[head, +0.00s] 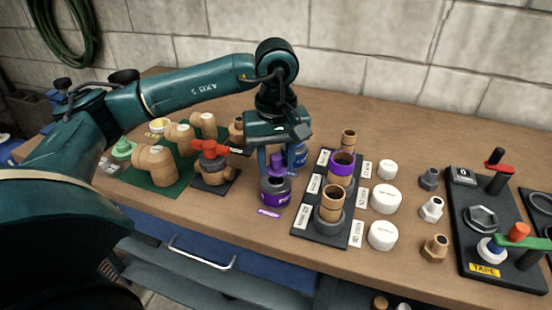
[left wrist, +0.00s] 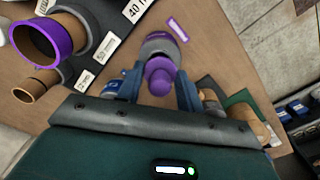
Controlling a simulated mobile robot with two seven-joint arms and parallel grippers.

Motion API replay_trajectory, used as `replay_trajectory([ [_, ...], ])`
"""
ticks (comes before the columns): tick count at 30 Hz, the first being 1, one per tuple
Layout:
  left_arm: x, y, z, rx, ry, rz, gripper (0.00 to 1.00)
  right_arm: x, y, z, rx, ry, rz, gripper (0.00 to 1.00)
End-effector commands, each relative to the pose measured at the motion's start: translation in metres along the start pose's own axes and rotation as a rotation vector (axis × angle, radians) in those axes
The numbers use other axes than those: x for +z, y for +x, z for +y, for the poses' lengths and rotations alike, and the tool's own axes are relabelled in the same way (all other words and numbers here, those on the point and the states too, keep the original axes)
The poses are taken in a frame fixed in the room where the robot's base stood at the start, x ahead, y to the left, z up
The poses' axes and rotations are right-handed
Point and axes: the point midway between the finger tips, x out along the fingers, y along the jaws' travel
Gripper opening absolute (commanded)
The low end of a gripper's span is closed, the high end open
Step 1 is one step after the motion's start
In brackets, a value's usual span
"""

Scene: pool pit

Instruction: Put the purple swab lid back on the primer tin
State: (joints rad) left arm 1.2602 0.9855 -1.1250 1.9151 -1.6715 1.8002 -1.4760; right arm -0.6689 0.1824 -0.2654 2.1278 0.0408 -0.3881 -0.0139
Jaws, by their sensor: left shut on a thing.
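My left gripper (head: 277,170) points down over the primer tin and is shut on the purple swab lid (head: 278,163). The lid's knob sits between the fingers and also shows in the left wrist view (left wrist: 160,77). The primer tin (head: 275,193), grey with a purple label band, stands upright on the bench directly below the lid. It also shows in the left wrist view (left wrist: 160,43). The lid is lined up over the tin's top; I cannot tell whether it is fully seated. My right gripper is not in view.
A blue tin (head: 300,156) stands close behind the gripper. A red-handled valve (head: 212,165) is to the left. A black rack (head: 300,222) with brown pipe pieces, one purple-ringed, is to the right. White caps (head: 384,199) stand beyond. A purple label (head: 269,213) lies before the primer tin.

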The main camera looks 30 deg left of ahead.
Motion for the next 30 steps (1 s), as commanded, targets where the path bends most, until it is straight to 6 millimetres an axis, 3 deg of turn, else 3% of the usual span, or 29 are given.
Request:
replay_trajectory([
  [15,0.000,0.012,0.000,0.000,0.000,0.000,0.22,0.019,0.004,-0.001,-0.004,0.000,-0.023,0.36],
  [30,0.000,0.020,0.000,0.000,0.000,0.000,0.22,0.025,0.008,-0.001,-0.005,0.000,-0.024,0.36],
])
